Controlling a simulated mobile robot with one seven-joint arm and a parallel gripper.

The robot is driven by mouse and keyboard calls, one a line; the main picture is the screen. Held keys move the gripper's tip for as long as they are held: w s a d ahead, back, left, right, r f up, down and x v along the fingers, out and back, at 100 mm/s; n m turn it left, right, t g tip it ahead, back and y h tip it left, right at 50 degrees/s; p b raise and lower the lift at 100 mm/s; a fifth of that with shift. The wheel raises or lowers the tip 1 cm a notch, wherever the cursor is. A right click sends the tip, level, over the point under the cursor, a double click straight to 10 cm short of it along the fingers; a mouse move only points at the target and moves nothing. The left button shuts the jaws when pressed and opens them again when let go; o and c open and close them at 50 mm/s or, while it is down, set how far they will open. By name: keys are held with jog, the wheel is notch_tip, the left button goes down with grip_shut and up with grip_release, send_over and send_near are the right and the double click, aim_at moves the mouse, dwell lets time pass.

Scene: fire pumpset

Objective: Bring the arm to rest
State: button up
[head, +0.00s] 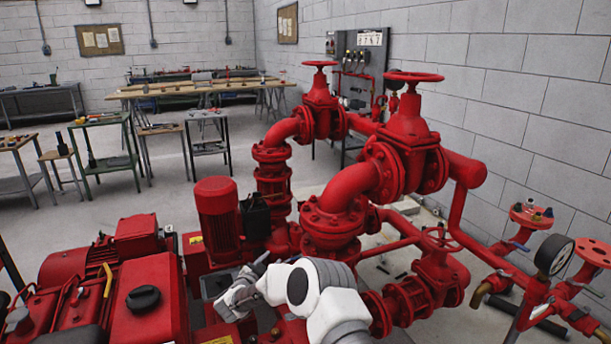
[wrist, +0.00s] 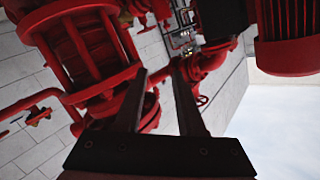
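My white and grey arm comes in from the bottom of the head view (head: 305,290). It is bent, with its wrist (head: 240,292) low among the red pump machinery, left of the large valve assembly. In the wrist view, my gripper (wrist: 159,72) shows two dark fingers standing apart with a clear gap. Nothing is held between them. Red pipework shows beyond the fingertips. The fingers are hard to make out in the head view, and I cannot tell there whether they touch anything.
A red vertical motor (head: 217,215) stands close to the left of the arm. A red flanged valve (head: 408,140) rises behind it, and a lower red valve (head: 437,268) stands at right. A pressure gauge (head: 554,255) is at far right. Open floor (head: 110,205) lies behind, before the workbenches.

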jog(key=a+r+n+t+y+p, duration=0.1)
jog(key=a+r+n+y, duration=0.15)
jog(key=r, duration=0.75)
jog(key=a+r+n+y+p, duration=0.1)
jog(key=r+n+y, duration=0.25)
jog(key=r, duration=0.65)
jog(key=s+d+r+n+g+y+p, duration=0.1)
jog(key=s+d+r+n+g+y, duration=0.15)
jog(key=s+r, duration=0.35)
jog(key=s+d+r+n+g+y+p, duration=0.1)
jog(key=s+d+r, duration=0.2)
jog(key=r, duration=0.5)
jog(key=s+d+r+n+g+h+p, duration=0.1)
jog(key=s+d+r+g, duration=0.1)
jog(key=s+d, duration=0.55)
jog(key=s+d+r+g+h+p, duration=0.1)
jog(key=s+d+r, duration=0.25)
jog(key=s, duration=0.65)
jog(key=s+d+f+g, duration=0.1)
jog(key=s+d, duration=0.3)
jog(key=s, duration=0.3)
jog(key=s+d+f+m+g+h+p, duration=0.1)
jog(key=s+d+f, duration=0.1)
jog(key=s, duration=0.5)
jog(key=s+d+f+g+h, duration=0.1)
jog(key=s+d+f+g, duration=0.1)
jog(key=s+d, duration=0.3)
jog(key=s, duration=0.3)
jog(key=shift+d+p, duration=0.3)
jog(key=shift+p, duration=0.1)
